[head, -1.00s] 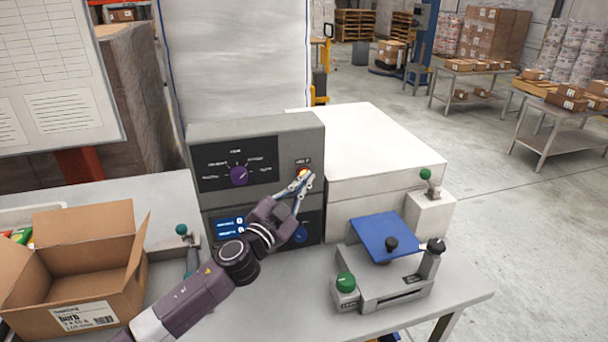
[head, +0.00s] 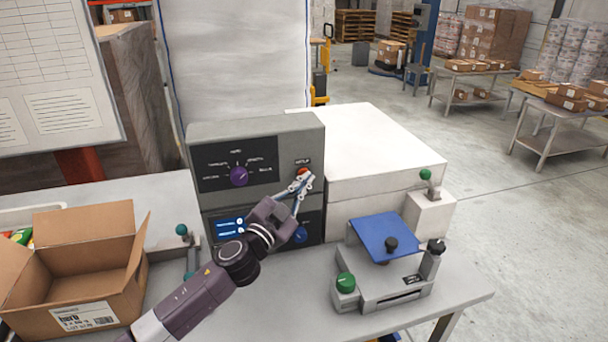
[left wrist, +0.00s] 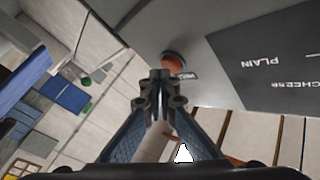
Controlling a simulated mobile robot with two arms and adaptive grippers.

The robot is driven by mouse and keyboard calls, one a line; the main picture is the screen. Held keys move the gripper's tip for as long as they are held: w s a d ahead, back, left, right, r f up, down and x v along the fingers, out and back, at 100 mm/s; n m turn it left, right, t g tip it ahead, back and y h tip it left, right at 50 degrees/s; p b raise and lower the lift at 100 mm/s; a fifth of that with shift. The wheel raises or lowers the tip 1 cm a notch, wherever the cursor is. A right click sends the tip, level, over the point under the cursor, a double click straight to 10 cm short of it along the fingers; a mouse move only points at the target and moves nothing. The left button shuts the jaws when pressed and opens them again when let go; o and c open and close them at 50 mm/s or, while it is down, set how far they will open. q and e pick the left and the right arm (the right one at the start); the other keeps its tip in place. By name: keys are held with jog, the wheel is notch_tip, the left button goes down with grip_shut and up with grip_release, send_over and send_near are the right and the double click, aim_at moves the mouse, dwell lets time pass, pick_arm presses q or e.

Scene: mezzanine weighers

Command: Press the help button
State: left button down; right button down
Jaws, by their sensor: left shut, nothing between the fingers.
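The help button (head: 303,171) is a small red-orange round button under a white label, at the upper right of the grey control box (head: 262,131). In the left wrist view it shows as an orange-red disc (left wrist: 173,63) just beyond the fingertips. My left gripper (head: 304,182) is shut and empty, its tips just below and in front of the button, partly covering it. I cannot tell whether the tips touch it. My right gripper is in neither view.
The box also carries a purple knob (head: 239,176), a blue display (head: 229,227) and a blue knob (head: 300,235). A blue-topped weigher (head: 384,238) stands to the right. An open carton (head: 100,278) stands at the left.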

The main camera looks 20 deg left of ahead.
pick_arm(q)
jog(key=shift+s+d+p, duration=0.15)
jog(key=shift+s+d, duration=0.4)
jog(key=shift+s, duration=0.3)
jog(key=shift+s+d+p, duration=0.2)
jog(key=shift+s+d, duration=0.35)
jog(key=shift+s, duration=0.25)
jog(key=shift+s+d+p, duration=0.15)
jog(key=shift+s+d, duration=0.4)
jog(key=shift+s, duration=0.3)
